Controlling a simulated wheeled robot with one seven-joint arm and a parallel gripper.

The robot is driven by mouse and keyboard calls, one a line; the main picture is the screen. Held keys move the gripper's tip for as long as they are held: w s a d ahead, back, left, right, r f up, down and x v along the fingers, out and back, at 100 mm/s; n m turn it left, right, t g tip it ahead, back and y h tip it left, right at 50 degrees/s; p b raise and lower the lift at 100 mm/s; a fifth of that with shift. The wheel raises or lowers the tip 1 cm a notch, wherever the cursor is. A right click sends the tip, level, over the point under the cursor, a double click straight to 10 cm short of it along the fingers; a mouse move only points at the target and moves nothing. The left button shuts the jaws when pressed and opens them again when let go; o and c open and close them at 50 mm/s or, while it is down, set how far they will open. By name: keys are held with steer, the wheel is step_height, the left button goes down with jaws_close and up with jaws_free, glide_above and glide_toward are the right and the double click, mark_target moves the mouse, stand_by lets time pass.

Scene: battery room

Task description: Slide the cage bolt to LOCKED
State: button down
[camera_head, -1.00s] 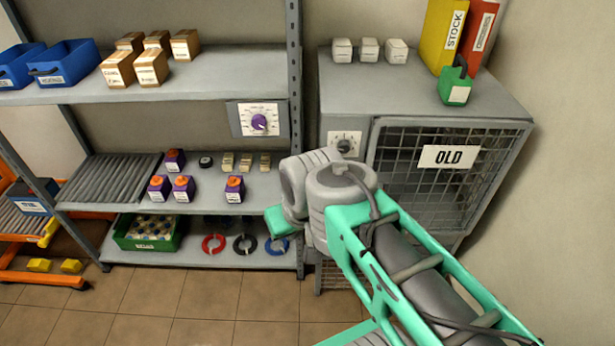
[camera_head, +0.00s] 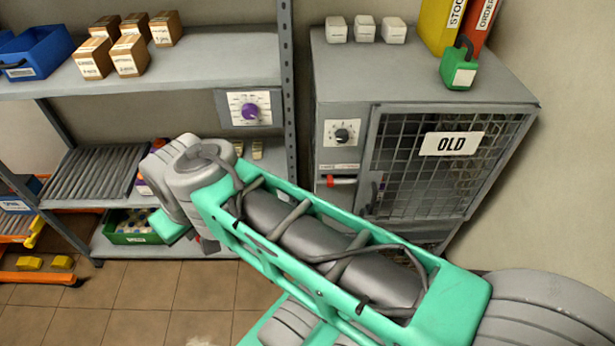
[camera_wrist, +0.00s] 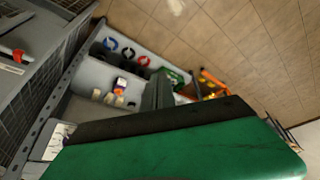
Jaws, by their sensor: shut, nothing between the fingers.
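The cage (camera_head: 440,170) is a grey cabinet with a wire-mesh door and an "OLD" sign (camera_head: 456,143). The cage bolt (camera_head: 341,181) has a red handle and sits on the narrow front panel left of the mesh door, under a black dial. Its label is too small to read, so I cannot tell its setting. The bolt's red handle also shows at the left edge of the wrist view (camera_wrist: 19,56). My gripper (camera_wrist: 165,125) is shut and empty, its green and dark fingers filling the lower wrist view. It is apart from the bolt, out over the left shelves' side.
A grey shelf unit (camera_head: 180,78) with boxes and a purple dial (camera_head: 250,112) stands left of the cage. A green padlock (camera_head: 459,72), binders and several white blocks are on the cage top. Tiled floor (camera_head: 120,300) is clear at front left.

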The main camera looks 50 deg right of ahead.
steer(key=w+d+f+m+g+h+b, duration=0.1)
steer(key=w+d+f+m+h+b, duration=0.15)
steer(key=d, duration=0.45)
steer(key=w+d+f+m+g+h+b, duration=0.1)
steer(key=w+d+f+m+b, duration=0.2)
steer(key=d, duration=0.5)
steer(key=d+f+m+g+h+b, duration=0.1)
steer(key=d+f, duration=0.3)
steer(key=d, duration=0.5)
steer(key=s+d+f+m+g+h, duration=0.1)
steer(key=d+f+m, duration=0.3)
steer(key=d, duration=0.4)
steer(key=shift+s+d+g+h+b, duration=0.15)
steer(key=shift+d+g+h+b, duration=0.25)
steer(key=shift+g+h, duration=0.45)
steer(key=shift+m, duration=0.25)
